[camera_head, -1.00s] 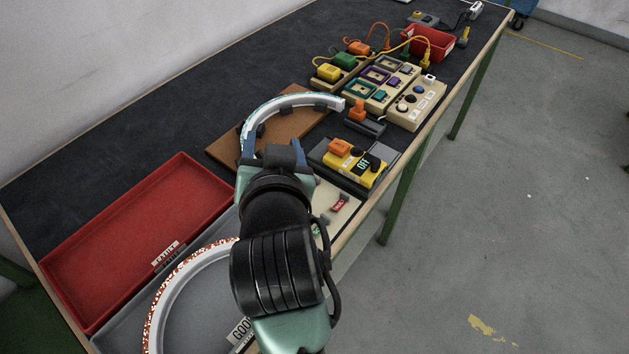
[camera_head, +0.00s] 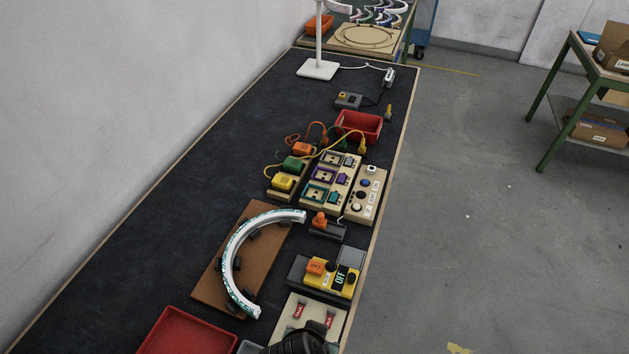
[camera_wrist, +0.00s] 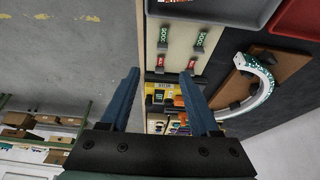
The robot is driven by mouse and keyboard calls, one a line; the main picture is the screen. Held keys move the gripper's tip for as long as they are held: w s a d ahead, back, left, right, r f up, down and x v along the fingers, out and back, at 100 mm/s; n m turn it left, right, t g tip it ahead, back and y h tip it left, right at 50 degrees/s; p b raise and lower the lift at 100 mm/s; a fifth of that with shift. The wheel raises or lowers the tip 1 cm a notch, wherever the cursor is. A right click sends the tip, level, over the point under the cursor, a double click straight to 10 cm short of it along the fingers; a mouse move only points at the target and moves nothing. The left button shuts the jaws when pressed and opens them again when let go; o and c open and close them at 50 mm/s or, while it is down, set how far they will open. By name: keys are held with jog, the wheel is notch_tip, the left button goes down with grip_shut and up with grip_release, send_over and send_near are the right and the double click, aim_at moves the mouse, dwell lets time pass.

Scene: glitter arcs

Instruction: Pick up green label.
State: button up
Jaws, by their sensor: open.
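Two green labels stand on a cream board (camera_wrist: 181,49) in the wrist view. One green label (camera_wrist: 163,34) is on the left and the other green label (camera_wrist: 200,39) is on the right. Two red labels, the left one (camera_wrist: 160,65) and the right one (camera_wrist: 191,64), sit on the same board, nearer the fingers in the picture. My gripper (camera_wrist: 160,78) is open, its blue fingers apart with nothing between them. In the head view the board (camera_head: 291,327) shows with its red labels. No green label shows in the head view; a dark part of my arm covers the board's near edge.
A yellow control box (camera_head: 346,279) with an orange plug sits beyond the board. A white arc (camera_head: 237,254) lies on a brown board (camera_head: 207,286) to the left. A red tray (camera_head: 186,334) is at the near left. Bare dark table lies along the wall.

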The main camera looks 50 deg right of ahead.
jog(key=x, duration=0.5)
jog(key=shift+w, duration=0.1)
jog(key=shift+a+x, duration=0.2)
jog(key=shift+x, duration=1.2)
jog(key=shift+a+x, duration=0.15)
jog(key=shift+x, duration=1.25)
jog(key=shift+f, duration=0.1)
jog(key=shift+c, duration=0.3)
grip_shut()
